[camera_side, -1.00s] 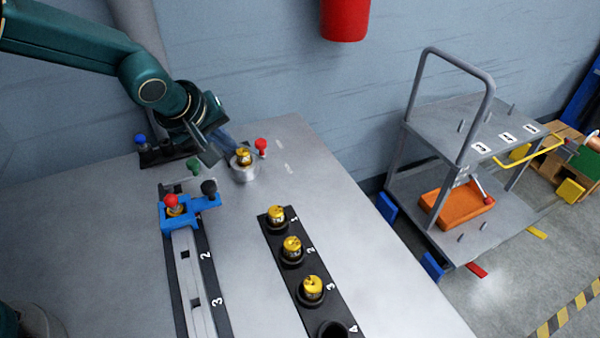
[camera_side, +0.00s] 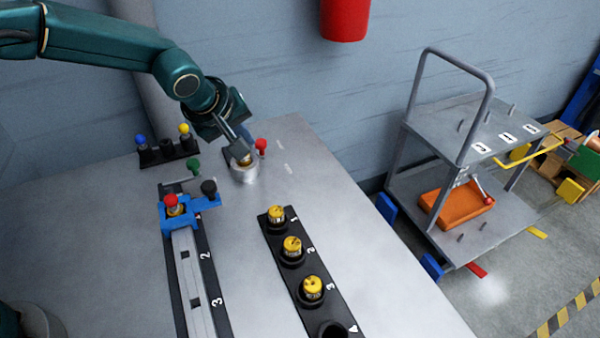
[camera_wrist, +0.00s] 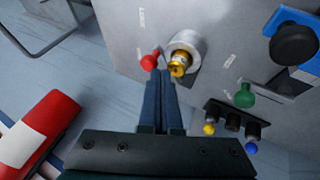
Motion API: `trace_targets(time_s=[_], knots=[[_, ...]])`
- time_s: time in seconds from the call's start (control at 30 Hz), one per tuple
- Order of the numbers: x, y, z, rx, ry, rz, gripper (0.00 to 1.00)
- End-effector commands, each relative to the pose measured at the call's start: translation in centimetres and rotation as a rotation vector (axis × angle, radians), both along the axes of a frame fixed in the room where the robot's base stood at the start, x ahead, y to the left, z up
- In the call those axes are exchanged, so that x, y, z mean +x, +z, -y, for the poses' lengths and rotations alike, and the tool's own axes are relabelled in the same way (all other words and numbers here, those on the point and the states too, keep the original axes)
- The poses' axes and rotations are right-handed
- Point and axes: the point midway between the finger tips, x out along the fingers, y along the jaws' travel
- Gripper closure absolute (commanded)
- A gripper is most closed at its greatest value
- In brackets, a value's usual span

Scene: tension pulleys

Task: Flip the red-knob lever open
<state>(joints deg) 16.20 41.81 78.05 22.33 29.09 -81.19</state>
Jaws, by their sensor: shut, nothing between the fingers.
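The red-knob lever (camera_side: 261,145) stands at the right of a silver cylindrical holder (camera_side: 244,174) near the table's far edge. In the wrist view, the red knob (camera_wrist: 149,62) is just left of the holder (camera_wrist: 190,44), which has a gold pulley (camera_wrist: 179,66) in it. My gripper (camera_side: 243,152) is shut and empty, above the holder and left of the red knob in the side view. In the wrist view, the fingertips (camera_wrist: 161,83) point just below the knob and pulley. Whether they touch the knob I cannot tell. The fingers partly hide the holder's top in the side view.
A blue clamp (camera_side: 189,211) with another red knob and a black knob sits on a rail at left. A green knob (camera_side: 193,164) and a rack (camera_side: 168,152) with blue and yellow knobs are behind it. A black strip (camera_side: 302,264) holds several yellow pulleys.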

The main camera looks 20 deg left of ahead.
Motion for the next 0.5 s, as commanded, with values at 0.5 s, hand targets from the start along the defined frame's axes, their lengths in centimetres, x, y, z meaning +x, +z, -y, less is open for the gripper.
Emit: trace_targets(time_s=[0.5], knots=[[0.47,0.00,0.41,0.000,0.083,0.001,1.00]])
